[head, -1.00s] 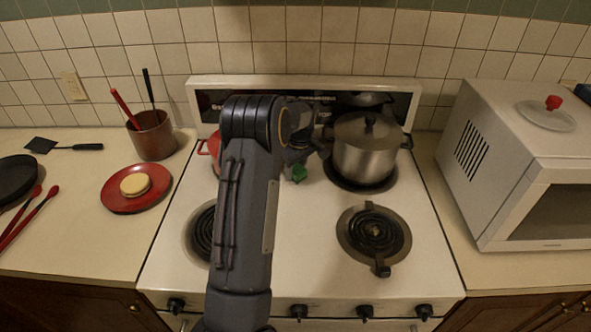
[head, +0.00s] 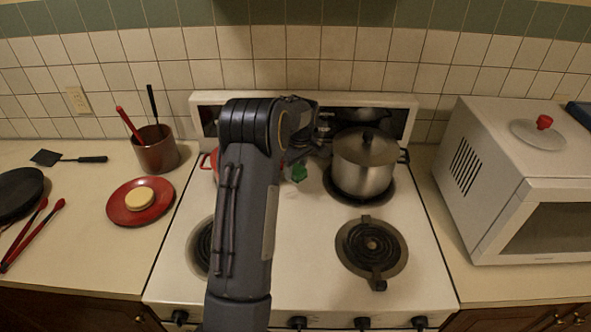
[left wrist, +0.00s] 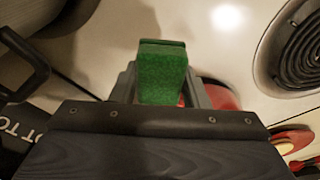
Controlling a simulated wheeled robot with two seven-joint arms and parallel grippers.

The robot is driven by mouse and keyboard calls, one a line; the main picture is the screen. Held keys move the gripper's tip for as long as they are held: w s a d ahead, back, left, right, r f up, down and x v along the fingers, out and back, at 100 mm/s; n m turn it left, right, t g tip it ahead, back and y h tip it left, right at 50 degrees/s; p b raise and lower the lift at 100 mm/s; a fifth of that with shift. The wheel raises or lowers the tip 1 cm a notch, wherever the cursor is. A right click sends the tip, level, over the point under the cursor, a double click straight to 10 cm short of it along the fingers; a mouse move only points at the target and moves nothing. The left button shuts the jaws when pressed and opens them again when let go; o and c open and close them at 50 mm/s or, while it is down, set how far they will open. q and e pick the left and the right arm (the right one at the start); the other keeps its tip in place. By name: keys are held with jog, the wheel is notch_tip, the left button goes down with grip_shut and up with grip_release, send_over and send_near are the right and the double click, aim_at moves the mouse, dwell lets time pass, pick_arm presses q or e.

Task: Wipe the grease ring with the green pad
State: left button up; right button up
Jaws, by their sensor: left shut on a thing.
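The green pad (head: 299,173) shows as a small green block over the white stovetop, left of the steel pot. In the left wrist view the pad (left wrist: 162,75) sits between the two fingers. My left gripper (head: 300,160) is shut on it, and the arm hides much of the stove's left half. I cannot tell whether the pad touches the stovetop. I cannot make out the grease ring in either view. My right gripper is not in view.
A lidded steel pot (head: 362,170) stands on the back right burner, close to the pad. A red pot (head: 209,163) is partly hidden behind my arm. A red plate (head: 118,206) and a microwave (head: 500,170) flank the stove.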

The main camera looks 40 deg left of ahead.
pick_arm(q)
jog(key=shift+r+p, duration=1.15)
jog(key=shift+r, duration=0.35)
